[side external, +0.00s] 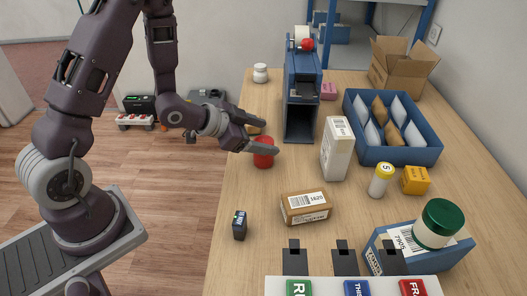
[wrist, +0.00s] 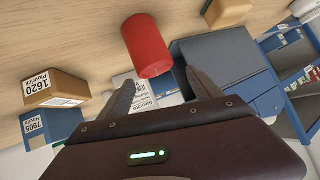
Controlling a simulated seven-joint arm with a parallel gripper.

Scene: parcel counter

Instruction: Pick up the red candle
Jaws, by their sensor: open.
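The red candle (side external: 263,159) stands upright on the wooden counter near its left edge, in front of the blue upright unit. In the side view, my gripper (side external: 273,138) is at the candle's upper part, and one finger hides some of its top. In the wrist view, the candle (wrist: 147,45) lies just ahead of the two spread fingers (wrist: 159,77), roughly in line with the gap between them. My gripper is open and holds nothing. I cannot tell whether a finger touches the candle.
A blue upright unit (side external: 302,85) and a white carton (side external: 336,150) stand right of the candle. A labelled brown box (side external: 306,207) and a small dark device (side external: 240,225) are nearer the camera. A blue tray (side external: 425,155) of packets is farther right. Counter between candle and brown box is clear.

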